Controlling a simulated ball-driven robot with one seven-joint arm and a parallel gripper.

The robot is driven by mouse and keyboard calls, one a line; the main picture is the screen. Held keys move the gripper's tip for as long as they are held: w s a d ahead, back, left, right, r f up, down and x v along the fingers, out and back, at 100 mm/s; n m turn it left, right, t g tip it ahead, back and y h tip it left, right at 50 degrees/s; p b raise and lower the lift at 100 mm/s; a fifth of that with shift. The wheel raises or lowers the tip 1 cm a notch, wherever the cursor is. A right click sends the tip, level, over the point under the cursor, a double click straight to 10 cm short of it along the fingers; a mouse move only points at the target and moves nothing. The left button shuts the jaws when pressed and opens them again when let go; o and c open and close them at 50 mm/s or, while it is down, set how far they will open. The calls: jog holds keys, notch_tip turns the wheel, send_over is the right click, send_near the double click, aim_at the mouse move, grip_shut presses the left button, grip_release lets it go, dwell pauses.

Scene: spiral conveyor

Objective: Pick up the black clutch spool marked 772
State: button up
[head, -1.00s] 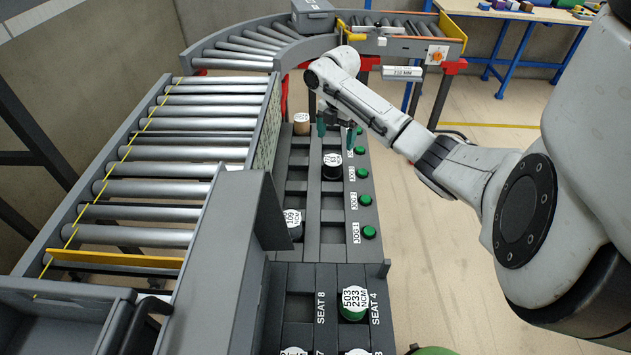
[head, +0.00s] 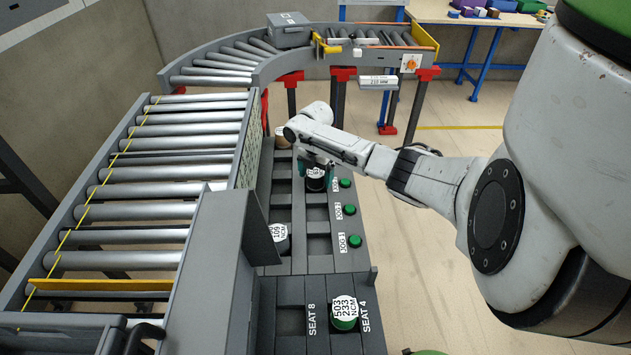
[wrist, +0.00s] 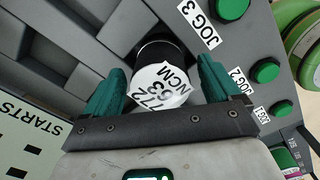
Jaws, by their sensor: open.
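The black clutch spool (wrist: 158,62) with a white top label stands upright in a seat of the grey rack (head: 288,262). In the head view the spool (head: 316,184) is partly hidden by my gripper. My gripper (wrist: 160,85) is open, with one green finger on each side of the spool. I cannot tell whether either finger touches it.
Green jog buttons (head: 350,210) line the rack's right side. A spool labelled 109 (head: 279,236) and a green spool labelled 503 233 (head: 345,317) stand nearer. A brown-topped spool (head: 283,137) stands behind. The roller conveyor (head: 165,174) runs along the left.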

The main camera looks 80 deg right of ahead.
jog(key=c, duration=1.4)
jog(key=shift+r, duration=0.1)
